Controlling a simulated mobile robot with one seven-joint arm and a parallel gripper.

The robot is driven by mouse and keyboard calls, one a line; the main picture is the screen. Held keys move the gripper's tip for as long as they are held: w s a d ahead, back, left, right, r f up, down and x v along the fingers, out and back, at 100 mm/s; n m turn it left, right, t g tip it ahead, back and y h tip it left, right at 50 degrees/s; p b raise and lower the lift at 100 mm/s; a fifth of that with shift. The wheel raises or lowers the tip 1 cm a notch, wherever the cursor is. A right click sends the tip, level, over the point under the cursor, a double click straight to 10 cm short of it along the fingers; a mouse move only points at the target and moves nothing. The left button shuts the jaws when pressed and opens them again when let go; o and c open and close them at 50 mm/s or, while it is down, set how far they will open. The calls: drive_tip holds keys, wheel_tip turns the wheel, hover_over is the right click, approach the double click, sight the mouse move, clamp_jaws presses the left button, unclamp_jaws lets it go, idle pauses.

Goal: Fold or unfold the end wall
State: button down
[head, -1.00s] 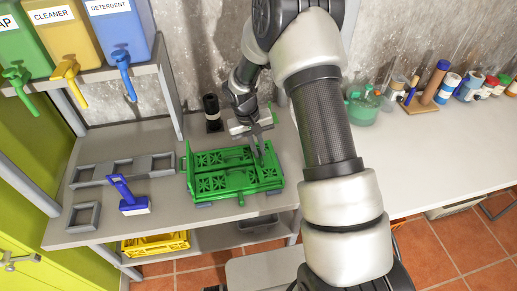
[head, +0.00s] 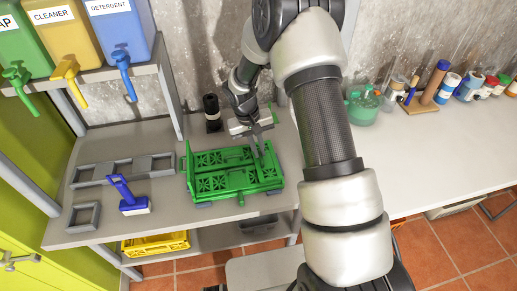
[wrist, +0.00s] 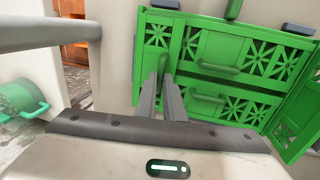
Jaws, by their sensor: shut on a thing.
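The green folding crate (head: 232,182) lies low on the grey bench, its long latticed walls lying flat. Its left end wall (head: 187,160) stands up in the head view; the same wall is at the right edge of the wrist view (wrist: 300,115). My gripper (head: 258,150) reaches down at the crate's right end. In the wrist view the two fingers (wrist: 172,90) are close together on a narrow green piece, which looks like part of the other end wall (wrist: 160,66). The fingers hide most of the hold.
A blue brush (head: 128,196) and grey frames (head: 125,170) lie left of the crate. A black bottle (head: 212,112) stands behind it. Dispensers (head: 125,35) hang above left. A yellow crate (head: 155,243) sits on the lower shelf. The white counter (head: 430,150) at right is mostly clear.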

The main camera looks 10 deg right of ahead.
sight(267, 158)
drive_tip(key=shift+s+d+r+y+p, duration=0.1)
drive_tip(key=shift+d+r+y+p, duration=0.6)
drive_tip(key=shift+y+p, duration=0.35)
drive_tip(key=shift+d+r+y+p, duration=0.2)
drive_tip(key=shift+d+y+p, duration=0.5)
drive_tip(key=shift+y, duration=0.65)
drive_tip(key=shift+d, duration=0.15)
drive_tip(key=c, duration=1.8)
unclamp_jaws()
drive_tip(key=shift+c, duration=0.2)
drive_tip(key=b+v, duration=0.1)
drive_tip(key=v, duration=1.1)
drive_tip(key=shift+c, duration=0.3)
